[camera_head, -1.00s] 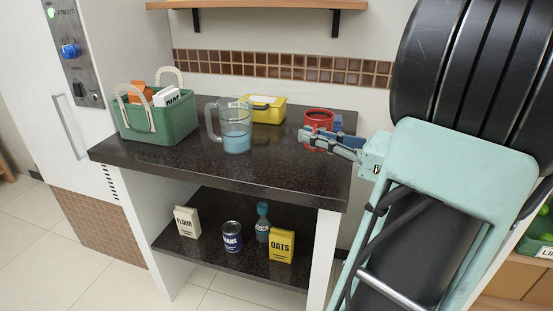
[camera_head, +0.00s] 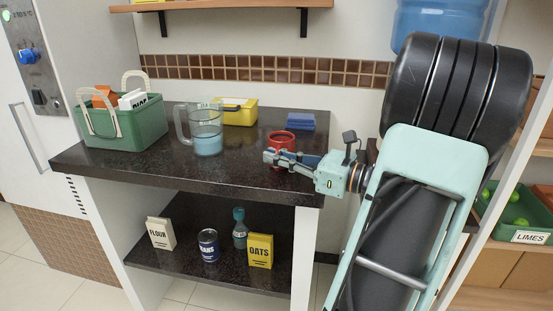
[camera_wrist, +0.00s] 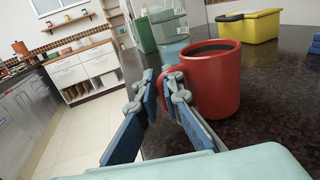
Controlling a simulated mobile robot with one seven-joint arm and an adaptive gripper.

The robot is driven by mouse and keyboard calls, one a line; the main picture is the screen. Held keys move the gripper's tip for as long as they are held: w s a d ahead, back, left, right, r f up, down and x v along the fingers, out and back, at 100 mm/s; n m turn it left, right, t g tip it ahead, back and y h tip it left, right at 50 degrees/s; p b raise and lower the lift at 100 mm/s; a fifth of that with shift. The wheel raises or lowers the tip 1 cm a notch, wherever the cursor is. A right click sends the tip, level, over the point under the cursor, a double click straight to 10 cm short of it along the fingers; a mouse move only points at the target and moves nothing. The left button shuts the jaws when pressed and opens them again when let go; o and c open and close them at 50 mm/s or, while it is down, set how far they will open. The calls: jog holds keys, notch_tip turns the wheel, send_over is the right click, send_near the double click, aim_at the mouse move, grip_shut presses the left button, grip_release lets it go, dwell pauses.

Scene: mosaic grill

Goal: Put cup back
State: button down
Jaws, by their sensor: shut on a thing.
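A red cup (camera_head: 281,143) is on the dark countertop (camera_head: 150,176), toward its right part. In the wrist view the red cup (camera_wrist: 212,82) is upright, with dark contents or a dark inside, and its handle is on the left. My gripper (camera_head: 270,157) reaches in from the right at the front of the cup. In the wrist view my gripper (camera_wrist: 163,92) has its blue-padded fingers at the cup's handle, shut on it. The fingers hide part of the handle. I cannot tell whether the cup's base touches the counter.
A clear measuring jug (camera_head: 207,134) with blue liquid, a yellow box (camera_head: 239,114) and a green basket (camera_head: 140,135) stand left of the cup. Blue cloths (camera_head: 300,121) lie behind it. Flour, a can, a bottle and oats (camera_head: 260,251) stand on the lower shelf (camera_head: 180,262).

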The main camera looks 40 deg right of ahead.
jog(key=c, duration=2.5)
grip_release()
jog(key=shift+f, duration=0.15)
jog(key=o, duration=0.4)
jog(key=shift+s+r, duration=0.1)
jog(key=shift+r, duration=0.15)
jog(key=p+v, duration=0.2)
jog(key=v, duration=1)
jog(key=shift+p, duration=0.3)
